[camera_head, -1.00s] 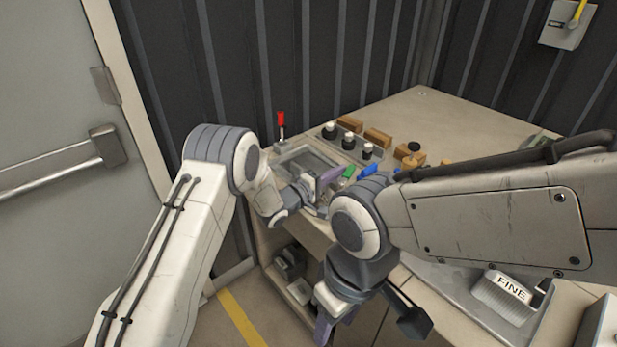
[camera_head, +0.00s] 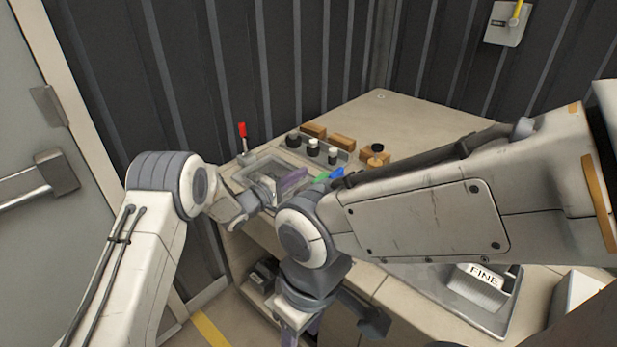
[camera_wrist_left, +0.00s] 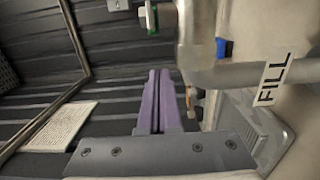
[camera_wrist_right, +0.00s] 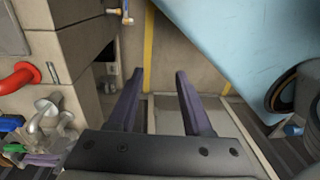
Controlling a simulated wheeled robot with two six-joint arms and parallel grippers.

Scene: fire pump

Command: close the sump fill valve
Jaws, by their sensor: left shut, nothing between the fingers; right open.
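A pipe with a white FILL label (camera_wrist_left: 273,79) crosses the right of the left wrist view. A green part (camera_wrist_left: 149,18) and a blue part (camera_wrist_left: 223,47) show near it. Which handle belongs to the sump fill valve I cannot tell. In the head view, green (camera_head: 322,175) and blue (camera_head: 337,173) handles sit just right of my left gripper (camera_head: 293,178). Its purple fingers (camera_wrist_left: 158,75) are shut and empty, beside the pipework. My right gripper (camera_wrist_right: 157,73) is open and empty, low in front of the bench; its arm hides part of the pipework in the head view.
A sink basin (camera_head: 250,173) is set in the bench top (camera_head: 400,120). A red-topped lever (camera_head: 242,130) stands behind it, with several knobs (camera_head: 313,147) alongside. A door (camera_head: 60,250) stands left.

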